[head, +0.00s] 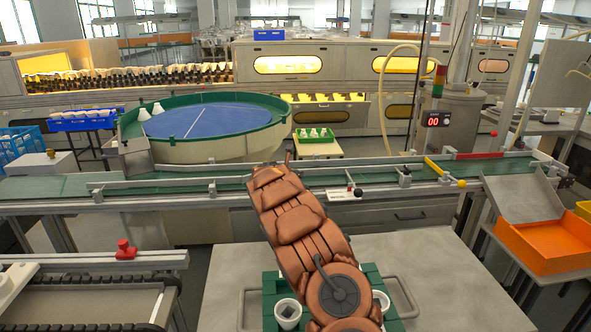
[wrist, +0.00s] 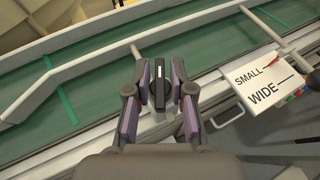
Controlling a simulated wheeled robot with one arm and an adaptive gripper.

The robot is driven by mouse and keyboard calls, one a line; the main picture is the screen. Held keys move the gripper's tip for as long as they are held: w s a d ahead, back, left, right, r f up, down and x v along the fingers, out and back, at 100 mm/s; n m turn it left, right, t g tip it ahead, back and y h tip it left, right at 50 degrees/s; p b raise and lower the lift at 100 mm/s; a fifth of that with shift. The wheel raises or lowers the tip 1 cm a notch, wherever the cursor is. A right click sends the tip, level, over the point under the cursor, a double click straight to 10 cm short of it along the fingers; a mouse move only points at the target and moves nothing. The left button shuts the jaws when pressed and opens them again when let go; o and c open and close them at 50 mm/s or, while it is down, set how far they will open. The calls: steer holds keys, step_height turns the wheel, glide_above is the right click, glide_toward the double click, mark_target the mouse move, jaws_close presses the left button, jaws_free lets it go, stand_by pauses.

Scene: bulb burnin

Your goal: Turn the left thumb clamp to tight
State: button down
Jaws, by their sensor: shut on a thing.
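The thumb clamp, a dark flat-topped handle (wrist: 161,88), stands between my fingers in the wrist view, at the guide rail on the near side of the green conveyor. My gripper (wrist: 160,90) is shut on it, with a purple-padded finger on each side. The handle's long side runs up and down the picture. Its lower part is hidden, and I cannot read how tight it is. In the head view my arm hides the clamp and most of the gripper.
A white plate marked SMALL and WIDE (wrist: 262,88), with a red pointer, sits right of the gripper. The green conveyor belt (head: 110,180) and its metal guide rail (wrist: 85,68) run alongside. A round blue-topped table (head: 215,120) stands behind. An orange bin (head: 550,245) is at right.

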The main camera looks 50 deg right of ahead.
steer(key=shift+w+r+m+g+h+p, duration=0.1)
steer(key=shift+m+g+h+p, duration=0.4)
steer(key=shift+m+g+p, duration=1.45)
steer(key=shift+g+p, duration=0.35)
steer(key=shift+p, duration=0.6)
steer(key=shift+m+g+p, duration=0.75)
steer(key=shift+g, duration=0.05)
steer(key=c, duration=1)
jaws_free()
steer(key=v, duration=1.2)
steer(key=shift+f, duration=0.25)
